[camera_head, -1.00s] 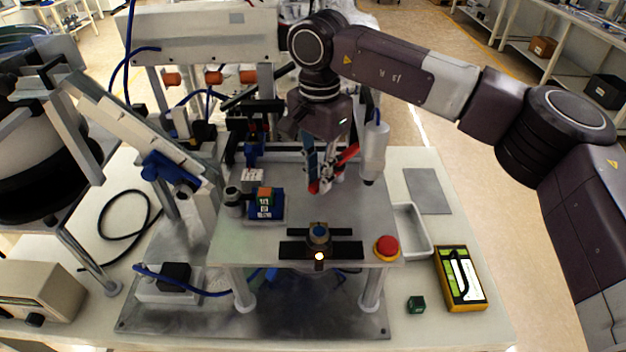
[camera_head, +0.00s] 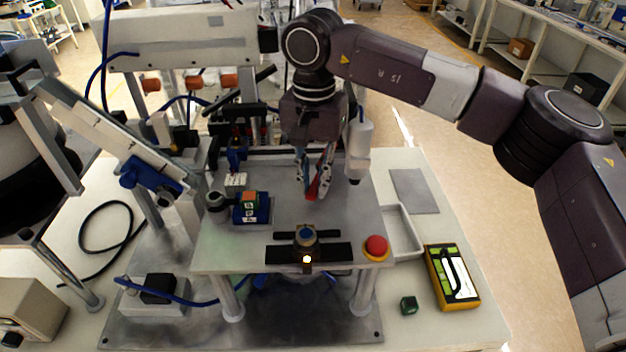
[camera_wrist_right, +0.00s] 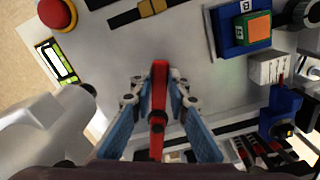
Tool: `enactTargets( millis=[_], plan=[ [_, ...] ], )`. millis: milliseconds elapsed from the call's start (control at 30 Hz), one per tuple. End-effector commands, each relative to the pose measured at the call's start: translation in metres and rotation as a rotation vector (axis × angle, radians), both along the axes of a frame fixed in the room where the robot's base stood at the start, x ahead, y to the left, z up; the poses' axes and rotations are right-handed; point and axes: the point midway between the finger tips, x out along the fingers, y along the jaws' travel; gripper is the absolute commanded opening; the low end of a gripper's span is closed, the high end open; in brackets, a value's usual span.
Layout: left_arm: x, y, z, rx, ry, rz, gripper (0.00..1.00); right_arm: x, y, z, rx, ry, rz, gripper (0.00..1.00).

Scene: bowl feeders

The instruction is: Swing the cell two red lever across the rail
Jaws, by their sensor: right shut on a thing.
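The red lever (camera_head: 313,188) stands at the back of the grey cell plate (camera_head: 340,222), between the fingers of my right gripper (camera_head: 314,176). In the right wrist view the lever (camera_wrist_right: 159,85) is a flat red bar with a dark pivot or bolt on it. It lies between the two blue finger pads of my right gripper (camera_wrist_right: 160,122), which is shut on it. The gripper hides part of the lever and the rail behind it in the head view. My left gripper is not in view.
A blue fixture (camera_head: 262,215) with a green and orange block (camera_head: 250,199) is left of the lever. A red button (camera_head: 376,245), a white tray (camera_head: 418,246) and a yellow device (camera_head: 453,278) are on the right.

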Motion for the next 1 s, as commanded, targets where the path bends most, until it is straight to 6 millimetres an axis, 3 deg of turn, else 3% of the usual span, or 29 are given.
enactTargets(
  millis=[133,167,300,667,767,1000],
  plan=[
    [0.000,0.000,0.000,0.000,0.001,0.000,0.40,0.000,0.000,0.001,0.001,-0.002,-0.002,0.00],
    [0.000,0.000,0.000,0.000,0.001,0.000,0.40,0.000,0.000,0.001,0.001,-0.002,-0.002,0.18],
    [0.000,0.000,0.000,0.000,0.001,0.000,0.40,0.000,0.000,0.001,0.001,-0.002,-0.002,0.33],
    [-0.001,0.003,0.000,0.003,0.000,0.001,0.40,0.001,0.000,0.006,0.001,-0.003,-0.002,0.33],
    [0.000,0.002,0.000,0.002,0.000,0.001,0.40,0.001,0.000,0.019,0.000,-0.004,-0.002,0.33],
    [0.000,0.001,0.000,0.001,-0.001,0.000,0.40,0.001,0.001,0.070,0.002,-0.005,-0.003,0.33]
  ],
)
